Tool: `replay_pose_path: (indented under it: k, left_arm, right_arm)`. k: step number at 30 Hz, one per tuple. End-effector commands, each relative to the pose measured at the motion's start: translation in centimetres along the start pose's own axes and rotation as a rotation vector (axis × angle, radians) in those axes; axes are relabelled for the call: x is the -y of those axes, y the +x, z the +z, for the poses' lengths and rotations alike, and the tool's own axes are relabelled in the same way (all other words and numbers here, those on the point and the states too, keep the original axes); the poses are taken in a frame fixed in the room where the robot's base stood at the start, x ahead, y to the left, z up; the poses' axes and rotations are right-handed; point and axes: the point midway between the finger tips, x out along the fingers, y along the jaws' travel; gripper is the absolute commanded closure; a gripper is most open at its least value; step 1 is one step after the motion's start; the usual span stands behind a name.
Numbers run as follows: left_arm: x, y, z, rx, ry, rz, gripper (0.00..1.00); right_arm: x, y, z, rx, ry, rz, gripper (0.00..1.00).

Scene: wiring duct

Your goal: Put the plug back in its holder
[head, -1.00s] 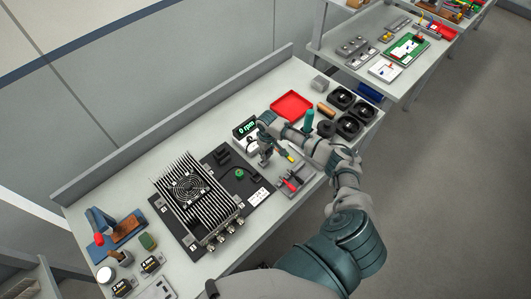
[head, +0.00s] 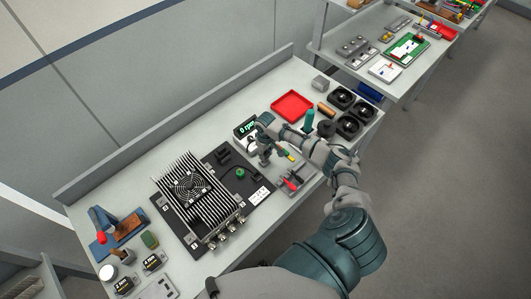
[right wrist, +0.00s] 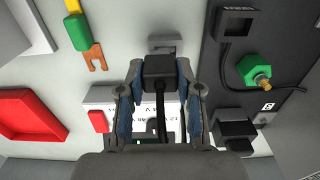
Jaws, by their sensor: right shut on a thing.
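My right gripper (right wrist: 160,108) is shut on a black plug (right wrist: 159,71), whose black cable runs back between the fingers. A small grey bracket (right wrist: 165,41), which may be the holder, shows just beyond the plug; I cannot tell whether they touch. In the head view my right gripper (head: 264,158) is over the bench, at the right edge of the black board (head: 262,188); the plug is too small to make out there. My left gripper is not in view.
The black board carries a finned heat sink (head: 190,190), a green knob (right wrist: 255,70) and black blocks. A pale box with a voltage label (right wrist: 105,97) lies under the gripper. A red tray (right wrist: 30,115) and a green-handled tool (right wrist: 80,33) are to the left in the wrist view.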

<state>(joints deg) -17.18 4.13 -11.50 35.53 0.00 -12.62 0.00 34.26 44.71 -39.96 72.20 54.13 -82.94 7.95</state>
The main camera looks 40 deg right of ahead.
Motion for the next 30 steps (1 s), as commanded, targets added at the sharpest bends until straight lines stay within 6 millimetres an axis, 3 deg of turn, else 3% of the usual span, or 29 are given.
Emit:
replay_pose_path:
  k: [5,20,30]
  left_arm:
    - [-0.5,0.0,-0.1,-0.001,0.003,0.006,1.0]
    - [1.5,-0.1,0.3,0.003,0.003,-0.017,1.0]
    - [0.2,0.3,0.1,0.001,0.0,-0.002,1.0]
  right_arm:
    - [0.5,-0.2,-0.1,-0.001,-0.002,0.003,0.93]
    - [0.0,0.1,0.0,0.0,0.0,-0.001,0.93]
    - [0.1,0.8,0.0,0.0,0.0,-0.001,0.93]
